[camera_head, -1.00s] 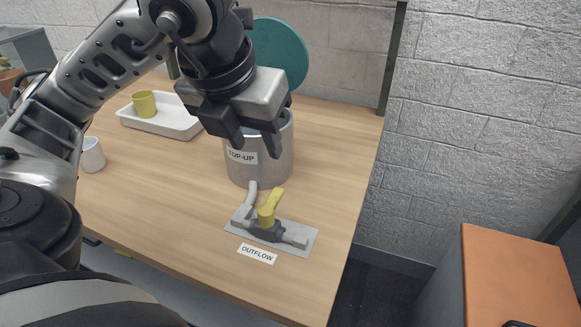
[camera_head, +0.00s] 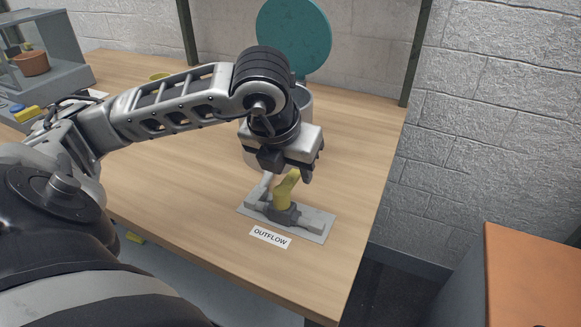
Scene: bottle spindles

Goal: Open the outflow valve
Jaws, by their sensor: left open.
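The outflow valve has a yellow handle (camera_head: 284,190) on a grey body (camera_head: 284,214), mounted on a flat grey plate (camera_head: 317,227). The white OUTFLOW label (camera_head: 270,237) lies just in front of it on the table. My left gripper (camera_head: 290,176) is open and points down, with its fingers right at the top of the yellow handle. I cannot tell whether the fingers touch it. The metal pot (camera_head: 304,98) behind is mostly hidden by my left arm, with its teal lid (camera_head: 293,40) raised. My right gripper is not in view.
The wooden table (camera_head: 180,205) is clear to the left of the valve, and its right edge is close by. A grey unit with a potted plant (camera_head: 33,62) stands at the far left. An orange-topped cabinet (camera_head: 530,275) stands at the right.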

